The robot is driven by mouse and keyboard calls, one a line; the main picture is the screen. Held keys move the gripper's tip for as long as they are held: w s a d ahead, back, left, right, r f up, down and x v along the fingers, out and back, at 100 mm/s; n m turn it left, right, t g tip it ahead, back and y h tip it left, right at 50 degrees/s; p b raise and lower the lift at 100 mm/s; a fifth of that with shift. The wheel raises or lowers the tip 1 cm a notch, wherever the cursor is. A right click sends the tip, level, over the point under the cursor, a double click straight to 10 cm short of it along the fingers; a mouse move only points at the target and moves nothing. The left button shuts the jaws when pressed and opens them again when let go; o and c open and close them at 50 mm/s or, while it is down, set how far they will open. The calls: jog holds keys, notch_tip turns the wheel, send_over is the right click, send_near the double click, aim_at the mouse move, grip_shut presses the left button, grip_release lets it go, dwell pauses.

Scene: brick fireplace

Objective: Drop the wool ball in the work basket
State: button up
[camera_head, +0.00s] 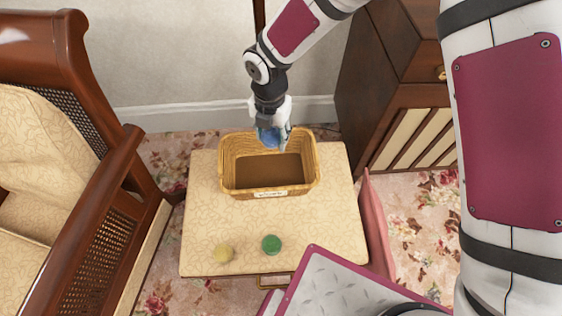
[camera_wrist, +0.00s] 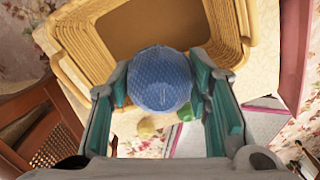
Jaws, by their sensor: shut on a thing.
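A blue textured wool ball (camera_wrist: 160,79) is held between the green-padded fingers of my gripper (camera_wrist: 168,92) in the wrist view. In the head view the blue ball (camera_head: 268,137) shows partly behind the fingers of my gripper (camera_head: 271,139). The gripper points down over the far part of the work basket. The work basket (camera_head: 228,178) is a tan wicker box with a brown inside and a small label on its front. It stands on a cream-topped stool. Its visible floor looks empty. The basket rim (camera_wrist: 88,62) also shows in the wrist view.
A yellow ball (camera_head: 224,253) and a green ball (camera_head: 271,244) lie on the stool top (camera_head: 335,225) in front of the basket. A wooden armchair (camera_head: 105,150) stands left, a dark wooden cabinet (camera_head: 385,80) right. A wall is behind.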

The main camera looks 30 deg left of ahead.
jog(key=shift+w+d+f, duration=0.15)
jog(key=shift+w+f, duration=0.05)
jog(key=shift+w, duration=0.05)
notch_tip(320, 180, down, 6)
jog(key=b, duration=0.4)
jog(key=shift+r+b, duration=0.25)
jog(key=shift+b, duration=0.05)
jog(key=o, duration=1.2)
jog(key=shift+r, duration=0.1)
notch_tip(320, 180, up, 12)
jog(key=shift+f, duration=0.1)
